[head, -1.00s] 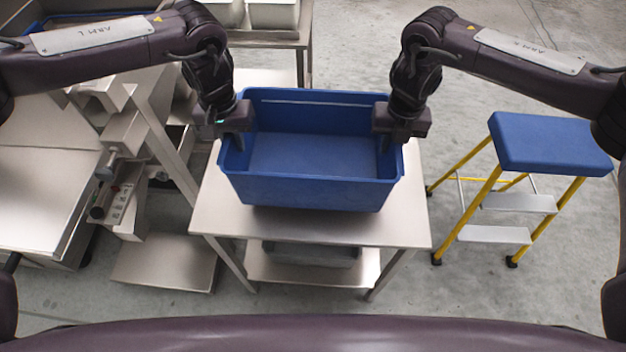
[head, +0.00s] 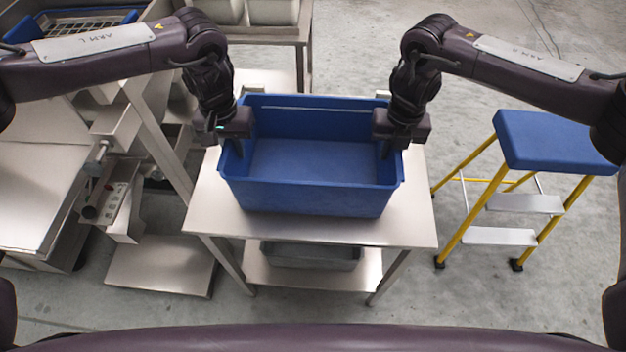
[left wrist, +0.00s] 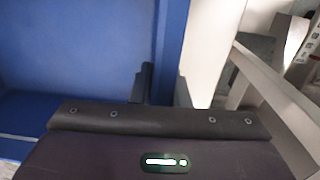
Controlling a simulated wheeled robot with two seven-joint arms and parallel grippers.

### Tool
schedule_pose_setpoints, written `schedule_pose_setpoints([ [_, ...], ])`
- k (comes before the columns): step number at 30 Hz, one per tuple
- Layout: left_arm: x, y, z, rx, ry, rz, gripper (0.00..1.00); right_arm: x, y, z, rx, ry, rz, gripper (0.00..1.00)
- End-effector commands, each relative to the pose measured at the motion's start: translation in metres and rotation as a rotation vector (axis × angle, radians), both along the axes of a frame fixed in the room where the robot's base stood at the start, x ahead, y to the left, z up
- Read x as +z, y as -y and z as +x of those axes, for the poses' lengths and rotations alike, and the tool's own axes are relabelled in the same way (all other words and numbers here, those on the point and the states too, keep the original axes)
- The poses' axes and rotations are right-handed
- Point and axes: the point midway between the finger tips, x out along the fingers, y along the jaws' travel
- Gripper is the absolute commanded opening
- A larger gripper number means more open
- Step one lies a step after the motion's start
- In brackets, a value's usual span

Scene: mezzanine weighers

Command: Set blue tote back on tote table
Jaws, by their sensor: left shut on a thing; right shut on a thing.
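The blue tote (head: 305,198) is upright and empty, over the middle of the steel tote table (head: 215,213). I cannot tell whether its base touches the tabletop. My left gripper (head: 237,145) is shut on the tote's left end wall. My right gripper (head: 387,147) is shut on its right end wall. In the left wrist view the tote (left wrist: 75,50) fills the left side, with a dark finger (left wrist: 145,85) of the left gripper at its wall. The fingertips inside the tote are partly hidden.
A yellow step stool with a blue top (head: 555,140) stands to the right. Steel equipment (head: 110,190) stands close on the left. A grey bin (head: 310,255) sits on the table's lower shelf. Pale bins (head: 272,12) stand on a bench behind. Bare tabletop shows around the tote.

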Motion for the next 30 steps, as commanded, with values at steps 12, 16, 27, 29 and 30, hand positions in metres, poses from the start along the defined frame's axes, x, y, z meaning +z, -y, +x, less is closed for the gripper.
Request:
schedule_pose_setpoints([
  [12,-0.004,0.01,0.001,-0.015,0.007,-0.019,0.37,-0.005,-0.009,0.001,0.013,0.007,0.017,0.37],
  [16,-0.003,0.008,0.001,-0.013,0.007,-0.017,0.37,-0.005,-0.008,0.001,0.011,0.005,0.014,0.37],
  [27,0.058,0.006,0.002,-0.012,0.011,-0.019,0.37,-0.006,-0.006,0.001,0.008,0.005,0.01,0.37],
  [29,0.071,0.006,0.002,-0.014,0.01,-0.019,0.37,-0.006,-0.006,0.001,0.008,0.005,0.01,0.37],
  [30,0.08,0.005,0.002,-0.015,0.011,-0.017,0.37,-0.006,-0.006,0.001,0.008,0.005,0.01,0.37],
])
